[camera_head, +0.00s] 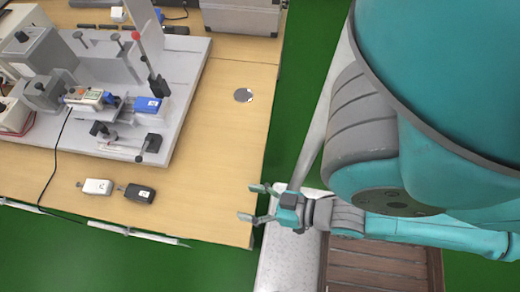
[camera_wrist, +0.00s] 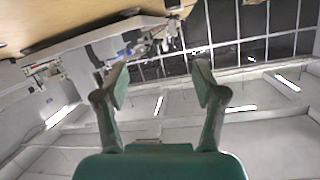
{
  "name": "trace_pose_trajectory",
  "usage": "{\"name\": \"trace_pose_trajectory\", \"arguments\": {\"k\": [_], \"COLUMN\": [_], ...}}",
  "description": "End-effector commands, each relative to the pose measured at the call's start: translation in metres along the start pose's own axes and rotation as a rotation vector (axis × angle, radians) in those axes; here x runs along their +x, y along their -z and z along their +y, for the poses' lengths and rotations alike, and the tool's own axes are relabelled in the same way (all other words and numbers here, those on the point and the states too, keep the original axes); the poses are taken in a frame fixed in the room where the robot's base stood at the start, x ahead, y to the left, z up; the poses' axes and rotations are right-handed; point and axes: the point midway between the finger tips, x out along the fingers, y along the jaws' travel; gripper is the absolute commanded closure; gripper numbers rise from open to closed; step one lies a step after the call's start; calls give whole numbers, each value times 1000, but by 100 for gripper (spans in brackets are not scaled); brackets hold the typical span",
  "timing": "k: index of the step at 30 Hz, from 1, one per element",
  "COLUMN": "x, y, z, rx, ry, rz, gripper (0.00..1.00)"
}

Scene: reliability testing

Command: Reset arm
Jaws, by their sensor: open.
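My gripper (camera_head: 262,203) is at the right edge of the wooden table, its fingers pointing left toward the tabletop. Its two fingers are spread apart and nothing shows between them. In the wrist view my gripper (camera_wrist: 160,85) is also open, with a far wall, windows and ceiling lights beyond it. My teal arm fills the right side of the head view and hides what lies behind it.
The wooden table (camera_head: 215,150) holds a grey test rig (camera_head: 185,95) with a blue block (camera_head: 148,104). A white device (camera_head: 97,186), a black device (camera_head: 140,193) and a round silver disc (camera_head: 243,95) lie on it. A grey case (camera_head: 243,15) stands at the back. The table's right side is mostly clear.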

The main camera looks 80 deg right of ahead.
Motion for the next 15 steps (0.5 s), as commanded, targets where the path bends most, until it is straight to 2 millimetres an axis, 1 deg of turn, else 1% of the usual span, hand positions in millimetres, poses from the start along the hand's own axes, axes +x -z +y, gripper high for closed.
{"name": "trace_pose_trajectory", "arguments": {"k": [1,3,6,15], "x": [-10,-19,-26,-27], "y": [1,4,7,8], "z": [-3,-7,-9,-10], "rx": [-74,-157,-223,-238], "ry": [22,42,58,61], "rz": [1,10,20,23], "gripper": [30,30,30,30]}}
